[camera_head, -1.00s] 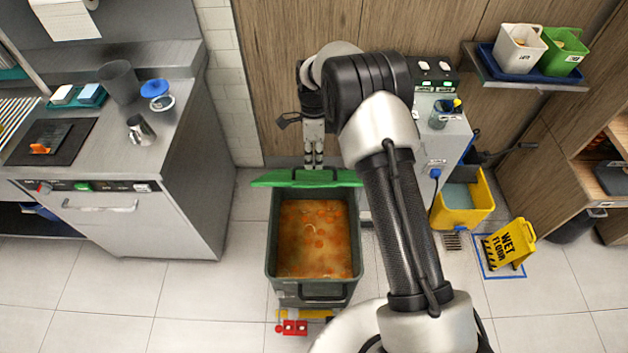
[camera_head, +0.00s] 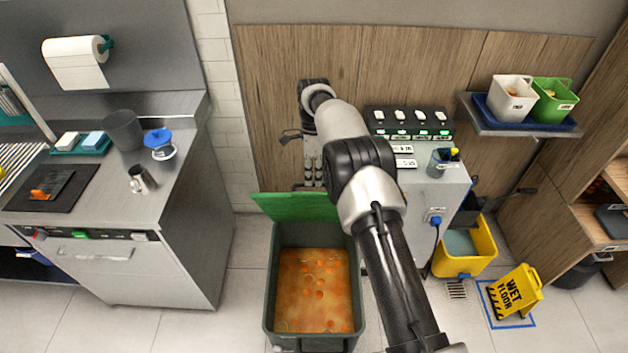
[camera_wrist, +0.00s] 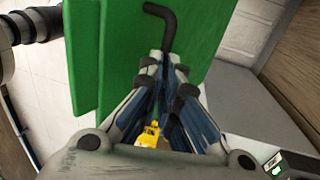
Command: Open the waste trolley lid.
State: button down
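The waste trolley (camera_head: 357,290) is a dark green bin on the floor, holding orange-brown waste. Its bright green lid (camera_head: 298,207) stands raised at the back edge, leaning back, with the bin mouth uncovered. My gripper (camera_head: 313,183) points down behind the lid, partly hidden by its top edge. In the wrist view the lid's green panel (camera_wrist: 120,65) fills the upper left, close to my gripper (camera_wrist: 167,62). The fingertips are together. A bent black bar (camera_wrist: 168,30) runs up from the tips against the green; I cannot tell whether they hold it.
A steel counter (camera_head: 185,195) stands left of the trolley. At right are a grey control cabinet (camera_head: 435,195), a yellow bucket (camera_head: 480,262) and a wet-floor sign (camera_head: 515,292). A wood-panelled wall (camera_head: 262,110) is close behind my gripper.

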jog(key=c, duration=2.3)
grip_release()
jog(key=shift+d+f, duration=0.25)
jog(key=shift+f, duration=1.05)
jog(key=o, duration=1.1)
jog(key=shift+w+f, duration=0.25)
jog(key=shift+w, duration=0.15)
jog(key=r, duration=0.2)
jog(key=w+r, duration=0.1)
jog(key=r, duration=0.2)
jog(key=shift+w+a+r, duration=0.1)
jog(key=shift+w+r, duration=0.1)
jog(key=shift+r, duration=0.05)
jog(key=c, duration=0.5)
jog(key=shift+a+r, duration=0.1)
jog(key=shift+r, duration=1.15)
